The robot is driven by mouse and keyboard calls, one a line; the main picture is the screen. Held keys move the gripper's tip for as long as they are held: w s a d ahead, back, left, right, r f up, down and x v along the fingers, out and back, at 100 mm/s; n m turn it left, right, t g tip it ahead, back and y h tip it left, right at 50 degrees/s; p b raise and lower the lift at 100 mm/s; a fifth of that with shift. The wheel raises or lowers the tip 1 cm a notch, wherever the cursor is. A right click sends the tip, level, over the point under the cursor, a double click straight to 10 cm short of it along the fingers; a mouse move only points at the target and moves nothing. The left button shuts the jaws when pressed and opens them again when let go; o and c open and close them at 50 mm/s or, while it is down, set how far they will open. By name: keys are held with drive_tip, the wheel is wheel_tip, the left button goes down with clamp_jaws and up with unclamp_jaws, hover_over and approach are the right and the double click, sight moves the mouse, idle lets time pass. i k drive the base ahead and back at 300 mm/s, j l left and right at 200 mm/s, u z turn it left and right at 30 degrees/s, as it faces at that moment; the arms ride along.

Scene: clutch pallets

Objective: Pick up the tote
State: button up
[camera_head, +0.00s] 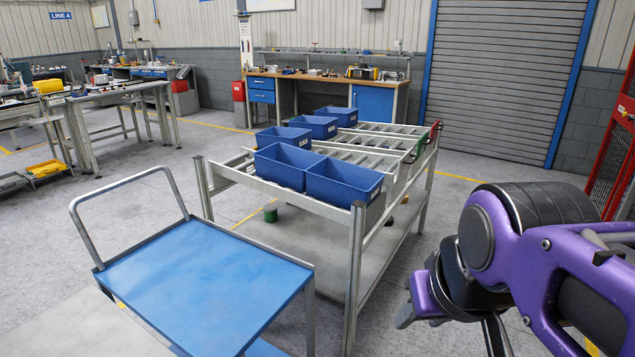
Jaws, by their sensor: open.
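Several blue totes stand on a metal roller rack (335,210) in the middle of the view. The nearest are a front right tote (345,188) and a front left tote (283,172) beside it. Farther back are another tote (283,137), one behind it (314,126) and a far one (337,115). All look empty where their insides show. My gripper (415,312) is at the lower right, on the purple arm, apart from the totes and to the right of the rack. It is open, with its fingers partly hidden by the arm.
A cart with a blue top (190,285) and a bent tube handle stands at the lower left, close to the rack. A workbench (325,85) and a roller shutter (502,75) are behind. A red mesh fence (612,140) is at the right. Grey floor is free right of the rack.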

sight(344, 185)
drive_tip(key=i+l+u, duration=0.15)
drive_tip(key=i+l, duration=0.5)
drive_tip(key=i, duration=0.1)
